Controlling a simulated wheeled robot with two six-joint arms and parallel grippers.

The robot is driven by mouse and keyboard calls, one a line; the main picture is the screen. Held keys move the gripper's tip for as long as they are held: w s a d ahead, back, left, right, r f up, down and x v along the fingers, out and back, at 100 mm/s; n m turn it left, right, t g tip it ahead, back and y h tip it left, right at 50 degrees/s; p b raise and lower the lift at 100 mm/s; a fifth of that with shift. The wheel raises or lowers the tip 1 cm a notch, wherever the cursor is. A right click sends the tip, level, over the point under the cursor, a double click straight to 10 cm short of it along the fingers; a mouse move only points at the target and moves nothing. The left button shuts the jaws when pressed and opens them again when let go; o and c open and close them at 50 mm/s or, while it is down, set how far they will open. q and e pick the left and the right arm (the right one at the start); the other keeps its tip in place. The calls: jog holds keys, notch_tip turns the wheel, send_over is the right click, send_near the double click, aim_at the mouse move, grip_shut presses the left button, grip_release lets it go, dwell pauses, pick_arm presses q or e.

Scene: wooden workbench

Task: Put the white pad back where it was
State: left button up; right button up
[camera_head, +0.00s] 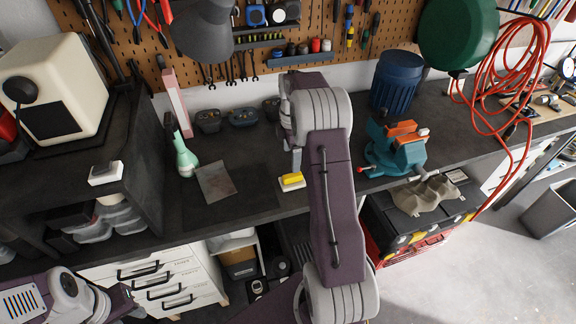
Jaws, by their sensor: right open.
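A small white pad (291,186) lies on the dark workbench near its front edge, with a yellow block (292,178) on top of it. My right gripper (296,168) hangs down just above the yellow block and is open. Its arm hides part of the bench, and I cannot tell whether the fingers touch the block. Another white item (105,174) with a dark piece on it sits on the raised shelf at the left.
A teal vise (395,150) and a blue bin (397,82) are to the right. Bench between sheet and pad is clear.

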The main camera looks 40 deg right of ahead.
jog(key=s+a+m, duration=0.3)
jog(key=a+m, duration=0.1)
jog(key=a, duration=0.3)
jog(key=s+a+m, duration=0.3)
jog(key=s+a, duration=0.1)
jog(key=a, duration=0.3)
jog(key=s+a+f+m+b, duration=0.1)
jog(key=s+a+f+m, duration=0.1)
jog(key=s, duration=0.3)
jog(key=s+a+f+m+t+b, duration=0.1)
jog(key=s+a+f+m+b, duration=0.1)
jog(key=s+a+f+m, duration=0.1)
jog(key=shift+s+a+f+m, duration=0.35)
jog(key=shift+s+a+m, duration=0.65)
jog(key=shift+s, duration=0.45)
